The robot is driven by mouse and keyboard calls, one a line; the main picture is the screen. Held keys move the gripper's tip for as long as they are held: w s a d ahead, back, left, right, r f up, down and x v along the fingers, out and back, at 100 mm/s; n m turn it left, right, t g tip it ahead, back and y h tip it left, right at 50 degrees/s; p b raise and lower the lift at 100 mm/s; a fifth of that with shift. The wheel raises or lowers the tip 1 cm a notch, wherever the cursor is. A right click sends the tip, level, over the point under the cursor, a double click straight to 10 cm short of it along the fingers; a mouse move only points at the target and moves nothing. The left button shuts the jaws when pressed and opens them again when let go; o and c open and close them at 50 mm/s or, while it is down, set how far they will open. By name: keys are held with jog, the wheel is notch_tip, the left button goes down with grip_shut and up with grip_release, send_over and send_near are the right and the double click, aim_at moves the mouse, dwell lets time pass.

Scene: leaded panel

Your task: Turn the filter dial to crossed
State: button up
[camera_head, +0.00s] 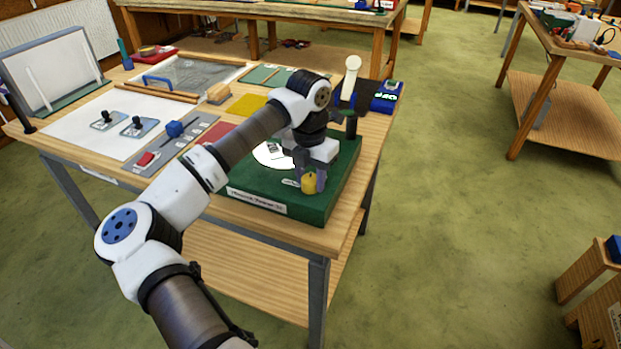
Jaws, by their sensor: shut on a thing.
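My gripper (310,172) points down over the front right part of a dark green box (327,200) on the wooden bench. It is shut on a small yellow knob (309,184), which I take to be the filter dial. The fingers hide part of the knob, and I cannot tell which way it is turned. A small white label lies just left of the knob, too small to read. A larger label (256,200) is on the box's front face.
On the bench (295,236), a grey panel (180,148) with a blue knob and red switch lies left of the box. A blue device (386,97) and a white-headed upright tool (351,76) stand behind it.

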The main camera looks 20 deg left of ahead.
jog(key=n+b, duration=0.3)
jog(key=shift+f, duration=0.25)
jog(key=n+b, duration=0.3)
jog(key=b, duration=0.1)
jog(key=shift+n, duration=0.3)
jog(key=n+b, duration=0.2)
jog(key=n, duration=0.1)
jog(key=shift+r+n+b, duration=0.1)
jog(key=shift+n+b, duration=0.2)
jog(key=shift+b, duration=0.05)
jog(key=shift+r+n+b, duration=0.1)
jog(key=shift+n+b, duration=1)
jog(key=shift+n, duration=0.7)
jog(key=o, duration=1)
